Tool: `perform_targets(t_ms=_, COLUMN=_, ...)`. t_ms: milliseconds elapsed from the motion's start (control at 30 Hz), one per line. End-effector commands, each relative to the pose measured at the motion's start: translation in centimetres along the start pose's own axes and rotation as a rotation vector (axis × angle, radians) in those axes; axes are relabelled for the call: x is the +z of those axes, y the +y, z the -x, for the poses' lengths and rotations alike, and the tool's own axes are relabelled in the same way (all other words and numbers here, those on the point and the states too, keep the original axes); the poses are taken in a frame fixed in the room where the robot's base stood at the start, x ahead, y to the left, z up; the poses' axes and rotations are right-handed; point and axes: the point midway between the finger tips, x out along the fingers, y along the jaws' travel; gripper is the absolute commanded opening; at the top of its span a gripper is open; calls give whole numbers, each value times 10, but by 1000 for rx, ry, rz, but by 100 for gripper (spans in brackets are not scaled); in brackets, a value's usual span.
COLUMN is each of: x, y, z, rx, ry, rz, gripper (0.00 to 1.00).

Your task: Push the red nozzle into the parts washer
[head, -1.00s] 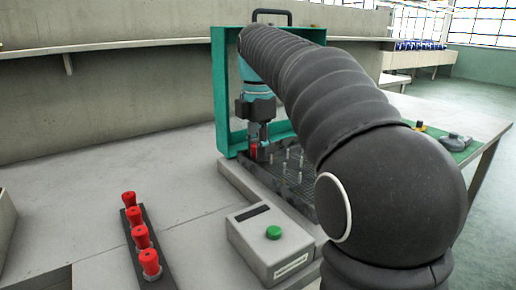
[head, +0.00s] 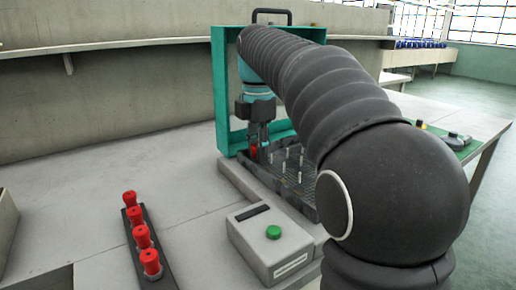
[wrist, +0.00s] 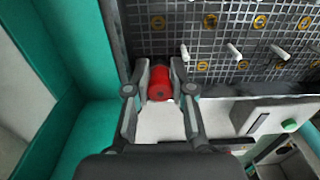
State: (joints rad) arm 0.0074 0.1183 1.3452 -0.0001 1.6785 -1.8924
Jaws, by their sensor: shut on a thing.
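The red nozzle (wrist: 160,84) is between the two fingers of my gripper (wrist: 159,78) in the wrist view, which are shut on it. In the head view my gripper (head: 259,138) points down inside the teal frame of the parts washer (head: 220,100), with a little of the red nozzle (head: 253,152) showing. The nozzle is at the near left edge of the washer's dark mesh tray (wrist: 215,50), which has several upright pale pegs. Whether the nozzle touches the tray or a peg cannot be told. My arm hides the washer's right side.
A grey control box with a green button (head: 273,232) stands in front of the washer. A dark rack (head: 167,279) with several red nozzles stands to its left. The bench (head: 80,215) between rack and back wall is clear. A green mat (head: 462,150) lies at right.

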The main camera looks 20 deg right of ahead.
Motion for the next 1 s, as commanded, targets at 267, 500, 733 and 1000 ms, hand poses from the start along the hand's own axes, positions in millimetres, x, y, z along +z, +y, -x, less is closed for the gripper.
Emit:
perform_targets(t_ms=267, x=0, y=0, z=-3, rx=1, ry=0, rz=0, gripper=0)
perform_targets(t_ms=500, x=0, y=0, z=-4, rx=2, ry=0, rz=0, gripper=52)
perform_targets(t_ms=733, x=0, y=2, z=-4, rx=6, ry=-1, rz=1, gripper=52)
perform_targets(t_ms=1000, x=0, y=2, z=10, rx=10, ry=-2, rz=1, gripper=52)
